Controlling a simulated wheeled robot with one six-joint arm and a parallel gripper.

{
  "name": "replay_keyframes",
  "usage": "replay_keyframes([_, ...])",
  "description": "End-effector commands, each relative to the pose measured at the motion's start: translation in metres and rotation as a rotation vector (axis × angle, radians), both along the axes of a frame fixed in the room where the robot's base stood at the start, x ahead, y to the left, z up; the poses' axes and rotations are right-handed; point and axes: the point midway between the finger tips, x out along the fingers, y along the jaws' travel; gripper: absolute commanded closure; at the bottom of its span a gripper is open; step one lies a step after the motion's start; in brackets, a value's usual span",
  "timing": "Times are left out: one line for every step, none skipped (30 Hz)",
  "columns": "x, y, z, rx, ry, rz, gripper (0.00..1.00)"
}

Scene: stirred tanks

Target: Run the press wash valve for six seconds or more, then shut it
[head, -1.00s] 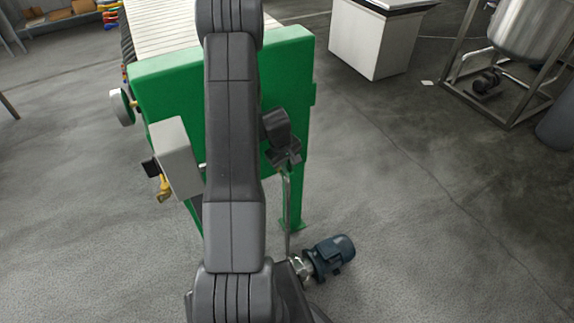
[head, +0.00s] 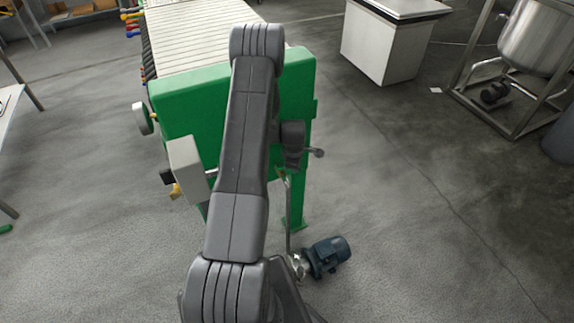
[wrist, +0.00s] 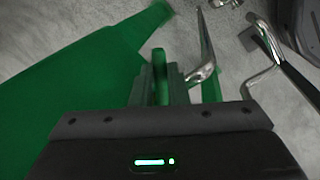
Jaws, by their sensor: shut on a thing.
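In the wrist view my gripper (wrist: 161,78) is shut on a narrow green handle (wrist: 159,60), which stands between the two fingers. I take it to be the lever of the press wash valve; the valve body is hidden behind the fingers. A bent metal pipe (wrist: 207,45) runs beside the fingers. In the head view the pipe (head: 288,215) rises in front of the press's green end plate (head: 220,95). My wrist is at the top of that pipe, and the fingertips and the handle are mostly hidden there.
A blue pump motor (head: 328,257) sits low at the pipe's foot. A grey box (head: 187,166) and a round gauge (head: 143,118) are on the press's left side. A white cabinet (head: 385,45) and a steel tank (head: 540,40) stand back right.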

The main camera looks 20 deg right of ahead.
Motion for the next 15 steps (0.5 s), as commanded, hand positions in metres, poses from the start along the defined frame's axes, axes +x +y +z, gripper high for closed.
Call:
replay_keyframes([0.002, -0.006, 0.000, -0.002, -0.003, 0.029, 1.00])
replay_keyframes([0.002, -0.008, -0.001, -0.002, -0.003, 0.051, 1.00])
replay_keyframes([0.003, -0.010, -0.002, -0.003, -0.004, 0.080, 1.00])
replay_keyframes([0.004, -0.012, -0.002, -0.003, -0.004, 0.103, 1.00])
replay_keyframes([0.005, -0.013, -0.003, -0.003, -0.005, 0.125, 1.00])
replay_keyframes([0.006, -0.014, -0.004, -0.003, -0.004, 0.154, 1.00])
replay_keyframes([0.007, -0.015, -0.004, -0.003, -0.003, 0.174, 1.00])
replay_keyframes([0.008, -0.015, -0.004, -0.003, -0.003, 0.196, 1.00])
replay_keyframes([0.010, -0.016, -0.004, -0.004, -0.005, 0.222, 1.00])
replay_keyframes([0.011, -0.017, -0.004, -0.004, -0.005, 0.242, 1.00])
replay_keyframes([0.012, -0.018, -0.004, -0.004, -0.004, 0.260, 1.00])
replay_keyframes([0.013, -0.018, -0.004, -0.004, -0.004, 0.283, 1.00])
replay_keyframes([0.014, -0.018, -0.004, -0.003, -0.004, 0.299, 1.00])
replay_keyframes([0.014, -0.019, -0.004, -0.003, -0.004, 0.314, 1.00])
replay_keyframes([0.015, -0.019, -0.004, -0.004, -0.004, 0.333, 1.00])
